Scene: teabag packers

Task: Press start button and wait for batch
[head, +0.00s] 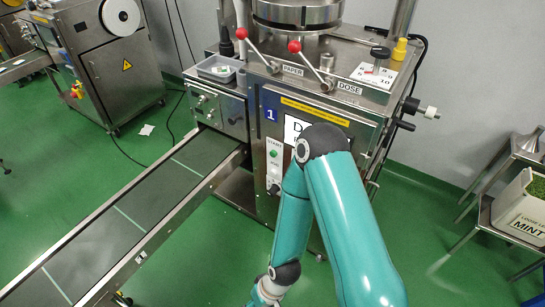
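The packing machine (318,104), marked with a blue 1, stands at the centre. Its narrow control panel (274,172) is on the front face, left of my raised arm. A green button (274,154) sits on that panel under a START label. Nothing touches the button in view. One teal arm of mine, which looks like the right, rises from the bottom, bends in front of the machine and runs down to the bottom edge. My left gripper is not in view. The arm partly hides a white sign beginning with D.
A dark conveyor (135,212) with pale cross lines runs from the machine to the lower left, empty. Red-knobbed levers (295,46) and a dose dial (379,70) are on top. A MINT bin (522,212) stands on a rack at right. Green floor is open between.

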